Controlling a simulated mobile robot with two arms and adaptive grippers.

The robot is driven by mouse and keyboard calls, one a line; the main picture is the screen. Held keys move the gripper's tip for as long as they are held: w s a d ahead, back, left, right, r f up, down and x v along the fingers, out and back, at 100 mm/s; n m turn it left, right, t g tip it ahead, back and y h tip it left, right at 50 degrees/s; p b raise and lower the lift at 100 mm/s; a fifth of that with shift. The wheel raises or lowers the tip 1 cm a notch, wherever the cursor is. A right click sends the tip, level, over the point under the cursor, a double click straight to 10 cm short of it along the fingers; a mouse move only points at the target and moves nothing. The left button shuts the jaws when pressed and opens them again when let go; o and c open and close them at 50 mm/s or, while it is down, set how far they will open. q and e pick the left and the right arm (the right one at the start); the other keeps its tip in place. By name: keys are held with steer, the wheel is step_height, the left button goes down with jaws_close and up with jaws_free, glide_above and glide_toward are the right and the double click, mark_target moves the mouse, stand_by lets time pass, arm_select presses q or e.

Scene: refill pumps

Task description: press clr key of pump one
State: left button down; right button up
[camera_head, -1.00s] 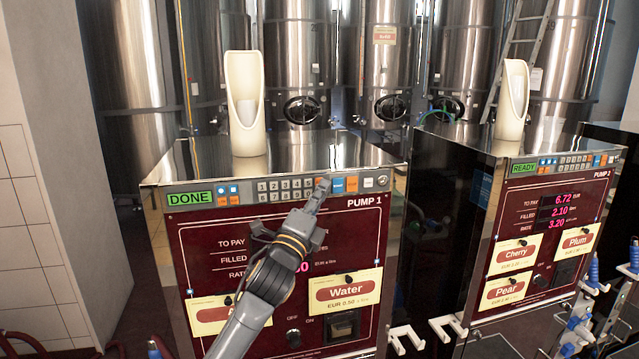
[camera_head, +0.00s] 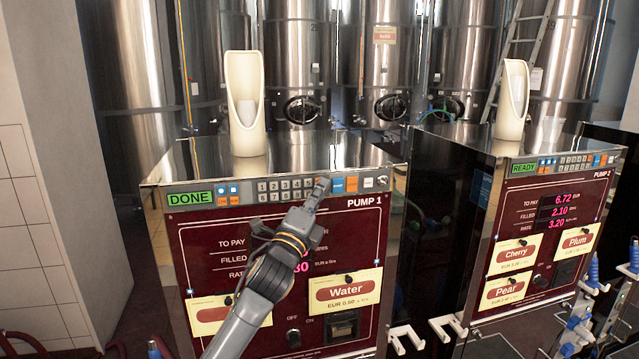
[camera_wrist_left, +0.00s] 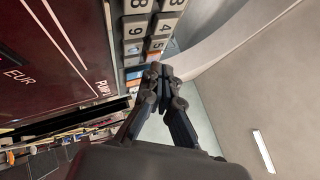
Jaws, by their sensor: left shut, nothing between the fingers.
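Pump one (camera_head: 270,160) is a steel-topped cabinet with a dark red front marked PUMP 1. Its green display (camera_head: 189,198) reads DONE. In the left wrist view the shut fingertips (camera_wrist_left: 158,72) lie beside an orange key (camera_wrist_left: 134,76) and the number keys (camera_wrist_left: 147,28). My right gripper is not in view.
A cream scoop-shaped holder (camera_head: 245,110) stands on pump one. Pump two (camera_head: 540,215) stands to the right, its display reading READY. White hooks (camera_head: 407,337) stick out beside pump one. Steel tanks (camera_head: 290,60) fill the back.

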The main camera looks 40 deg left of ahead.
arm_select(q)
steer(key=shift+w+a, duration=0.25)
steer(key=shift+a, duration=0.05)
stand_by(0.5)
steer(key=shift+s+d, duration=0.55)
steer(key=shift+d, duration=0.05)
stand_by(0.3)
steer(key=shift+s+d+p, duration=0.2)
steer(key=shift+s+d, duration=0.6)
steer(key=shift+d, duration=0.2)
steer(key=shift+s+d+p, duration=0.2)
steer(key=shift+s+d, duration=0.6)
steer(key=shift+d, duration=0.15)
